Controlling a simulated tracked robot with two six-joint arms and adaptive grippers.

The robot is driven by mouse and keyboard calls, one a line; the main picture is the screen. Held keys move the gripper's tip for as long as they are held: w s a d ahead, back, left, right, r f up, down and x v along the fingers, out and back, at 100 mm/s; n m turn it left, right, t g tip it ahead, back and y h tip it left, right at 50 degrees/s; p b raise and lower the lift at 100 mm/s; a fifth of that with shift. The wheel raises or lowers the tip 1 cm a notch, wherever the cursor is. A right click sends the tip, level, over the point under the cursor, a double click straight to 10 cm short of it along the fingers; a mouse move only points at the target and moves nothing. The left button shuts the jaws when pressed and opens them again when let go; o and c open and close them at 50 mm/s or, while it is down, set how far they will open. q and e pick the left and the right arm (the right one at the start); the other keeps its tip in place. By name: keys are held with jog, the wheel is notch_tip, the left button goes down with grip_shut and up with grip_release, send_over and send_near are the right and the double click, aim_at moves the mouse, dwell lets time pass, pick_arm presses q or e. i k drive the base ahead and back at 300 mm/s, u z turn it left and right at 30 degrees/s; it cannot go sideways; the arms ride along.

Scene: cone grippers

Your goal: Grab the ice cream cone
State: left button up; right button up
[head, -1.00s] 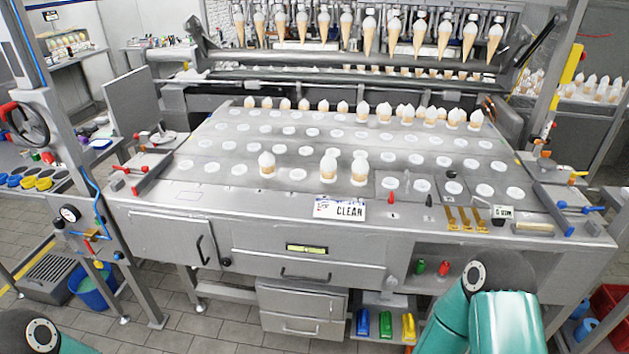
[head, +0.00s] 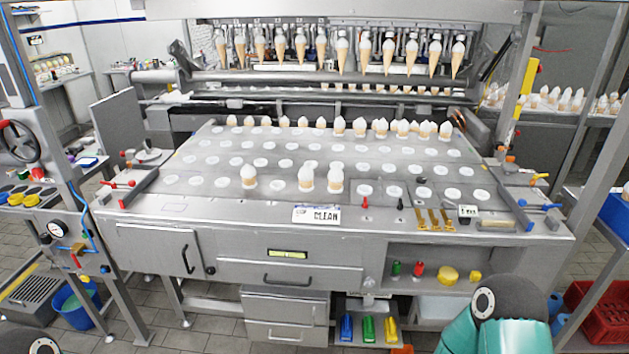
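Three ice cream cones stand upright in the front row of the grey holed table (head: 190,205): a left cone (head: 249,177), a middle cone (head: 306,178) and a right cone (head: 336,177). Each has a white top and a tan lower part; the rest of each sits down in its hole. Several more cones (head: 340,125) stand in the back row. My teal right arm shows at the bottom right, and a dark part of my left arm shows at the bottom left. Neither gripper is in view.
Several cones (head: 341,52) hang in a row on the machine behind the table. A "CLEAN" sign (head: 316,214) is on the front edge. Gold levers (head: 434,219) stand right of it. Metal posts flank both sides. Many holes are empty.

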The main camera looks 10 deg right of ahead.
aim_at(305, 174)
jog(key=i, duration=0.85)
jog(key=u, duration=0.05)
